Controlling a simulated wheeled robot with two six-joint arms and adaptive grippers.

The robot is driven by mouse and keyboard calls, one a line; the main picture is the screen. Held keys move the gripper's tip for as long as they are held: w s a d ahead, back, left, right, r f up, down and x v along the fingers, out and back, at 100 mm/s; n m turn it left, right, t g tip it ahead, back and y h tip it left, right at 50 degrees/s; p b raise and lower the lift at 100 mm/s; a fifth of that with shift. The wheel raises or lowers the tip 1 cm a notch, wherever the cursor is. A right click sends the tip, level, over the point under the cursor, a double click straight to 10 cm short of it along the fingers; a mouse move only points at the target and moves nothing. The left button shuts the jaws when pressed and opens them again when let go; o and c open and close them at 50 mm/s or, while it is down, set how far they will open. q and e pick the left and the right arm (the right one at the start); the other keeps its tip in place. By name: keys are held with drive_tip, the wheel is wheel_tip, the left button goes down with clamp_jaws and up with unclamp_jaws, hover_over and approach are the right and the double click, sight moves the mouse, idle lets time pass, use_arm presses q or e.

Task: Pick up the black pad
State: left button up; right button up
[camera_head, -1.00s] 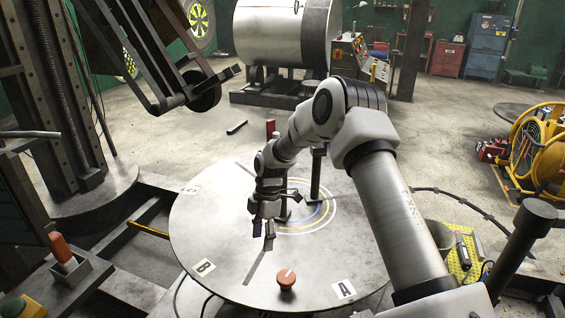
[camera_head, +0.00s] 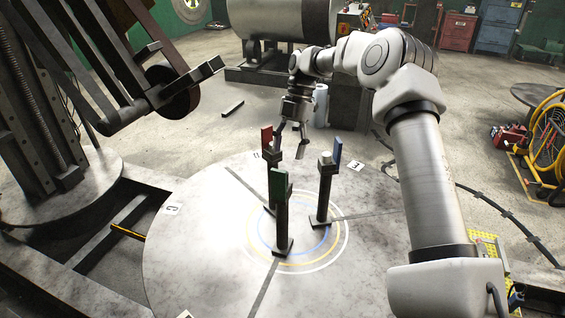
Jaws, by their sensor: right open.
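My right gripper (camera_head: 290,142) is open, its fingers pointing down above the far part of the round grey turntable (camera_head: 185,255). It is close to the upright post with the red plate (camera_head: 266,138); I cannot tell whether they touch. Two more dark posts stand nearer the middle, one with a green plate (camera_head: 278,187), one with a blue plate (camera_head: 337,152). I cannot make out a separate black pad; it may be hidden or among these dark parts. My left gripper is not in view.
A dark machine with a wheel (camera_head: 168,92) overhangs the upper left. A metal tank (camera_head: 285,20) stands behind the turntable. A dark bar (camera_head: 232,108) lies on the floor. A yellow hose reel (camera_head: 550,140) is at right. The turntable's near left is clear.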

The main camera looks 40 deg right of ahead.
drive_tip(key=p+x, duration=0.2)
drive_tip(key=x, duration=0.1)
drive_tip(key=p+x, duration=0.1)
drive_tip(key=shift+s+a+f+p, duration=0.1)
drive_tip(key=shift+s+a+p, duration=0.2)
drive_tip(key=shift+a, duration=0.2)
wheel_tip(320, 180, down, 3)
drive_tip(key=shift+w+a+r, duration=0.1)
drive_tip(key=shift+w, duration=0.05)
drive_tip(key=shift+w+f, duration=0.2)
drive_tip(key=shift+f, duration=0.1)
drive_tip(key=shift+s+r, duration=0.25)
clamp_jaws()
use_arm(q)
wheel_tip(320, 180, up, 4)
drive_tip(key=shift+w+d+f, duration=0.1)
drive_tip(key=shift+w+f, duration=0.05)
use_arm(e)
drive_tip(key=shift+w+f, duration=0.1)
